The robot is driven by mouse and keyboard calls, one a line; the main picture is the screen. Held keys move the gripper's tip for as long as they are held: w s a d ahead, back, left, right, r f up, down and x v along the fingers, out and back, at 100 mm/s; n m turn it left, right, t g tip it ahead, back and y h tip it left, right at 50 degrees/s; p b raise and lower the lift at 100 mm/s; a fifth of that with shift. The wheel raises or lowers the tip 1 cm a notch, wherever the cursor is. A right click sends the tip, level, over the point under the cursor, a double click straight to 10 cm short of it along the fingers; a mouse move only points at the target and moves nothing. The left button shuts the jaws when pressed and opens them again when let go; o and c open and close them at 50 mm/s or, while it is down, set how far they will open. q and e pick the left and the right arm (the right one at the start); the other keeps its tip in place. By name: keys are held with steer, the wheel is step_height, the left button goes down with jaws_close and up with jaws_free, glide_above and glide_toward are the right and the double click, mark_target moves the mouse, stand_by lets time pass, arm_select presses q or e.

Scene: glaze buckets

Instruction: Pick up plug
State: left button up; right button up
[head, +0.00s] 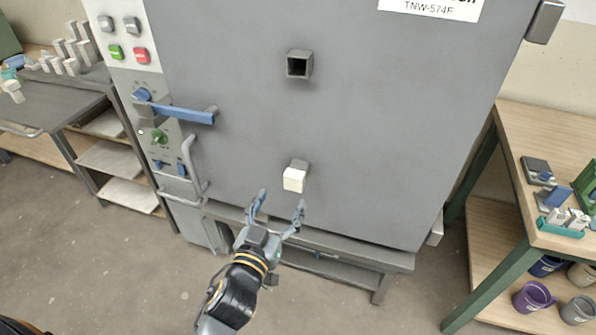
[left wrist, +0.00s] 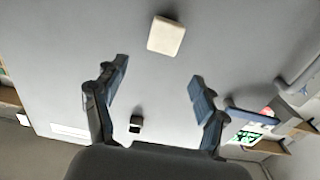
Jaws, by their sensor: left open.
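The plug (head: 294,180) is a cream-white block seated in the lower square port on the grey front of the kiln (head: 400,130). It sticks out from the door. In the left wrist view the plug (left wrist: 166,36) shows just beyond the fingertips, between their lines. My left gripper (head: 281,200) is open and empty, a little below the plug in the head view. Its two fingers (left wrist: 158,72) are spread wide and apart from the plug. My right gripper is not in view.
An upper square port (head: 298,65) is open and dark. A blue door handle (head: 185,112) and a grey bar (head: 190,165) stick out at the kiln's left. A wooden bench (head: 550,130) with buckets below stands right; a grey cart (head: 50,95) stands left.

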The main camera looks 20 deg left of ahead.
mark_target(292, 179)
arm_select(q)
steer(key=w, duration=0.3)
steer(key=w+p, duration=0.1)
steer(key=w, duration=0.5)
steer(key=shift+w+d+f, duration=0.1)
steer(key=shift+w+f, duration=0.15)
steer(key=shift+w, duration=0.15)
steer(key=c, duration=1.3)
